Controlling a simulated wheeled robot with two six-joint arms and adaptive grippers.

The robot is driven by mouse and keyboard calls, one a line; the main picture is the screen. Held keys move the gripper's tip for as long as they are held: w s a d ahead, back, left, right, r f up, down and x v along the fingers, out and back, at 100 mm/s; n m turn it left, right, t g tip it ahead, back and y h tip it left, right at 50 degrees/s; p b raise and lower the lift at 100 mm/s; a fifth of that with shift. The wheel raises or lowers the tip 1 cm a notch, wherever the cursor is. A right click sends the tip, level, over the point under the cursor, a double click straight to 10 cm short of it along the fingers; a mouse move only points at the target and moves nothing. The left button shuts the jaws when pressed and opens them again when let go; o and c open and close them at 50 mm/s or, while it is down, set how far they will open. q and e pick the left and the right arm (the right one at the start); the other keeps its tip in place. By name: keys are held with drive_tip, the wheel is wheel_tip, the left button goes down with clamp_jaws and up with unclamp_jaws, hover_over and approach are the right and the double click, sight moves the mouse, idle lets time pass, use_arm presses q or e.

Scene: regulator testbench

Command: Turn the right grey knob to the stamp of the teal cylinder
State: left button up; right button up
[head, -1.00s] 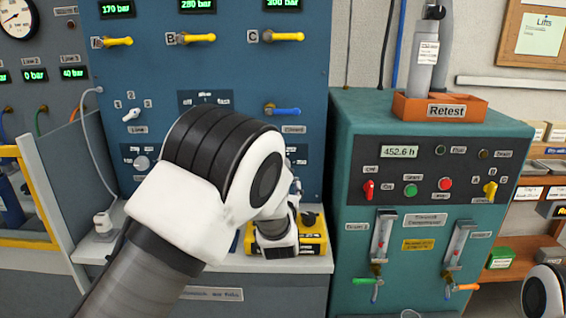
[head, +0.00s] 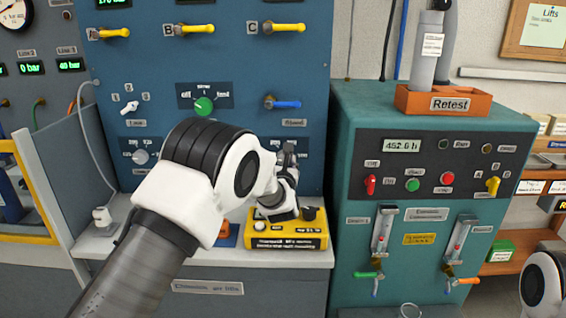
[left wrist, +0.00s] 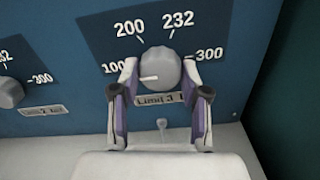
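The right grey knob (left wrist: 165,66) sits on the blue panel above a "Limit 3" label in the left wrist view. Its white mark points left, near 100; its scale also reads 200, 232 and 300. My left gripper (left wrist: 160,72) has its fingers on either side of the knob, with at most a small gap, and looks open around it. In the head view my left gripper (head: 287,158) is at the panel's lower right and covers that knob. I cannot pick out a teal cylinder; a grey cylinder (head: 424,55) stands in the Retest tray. My right gripper is out of view.
Another grey knob (head: 140,157) is at lower left on the panel. A green knob (head: 203,106) and blue lever (head: 284,103) sit above my wrist. A yellow box (head: 287,241) lies on the ledge below. The teal cabinet (head: 345,150) stands to the right.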

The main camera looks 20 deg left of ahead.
use_arm(q)
drive_tip(key=shift+c, duration=1.3)
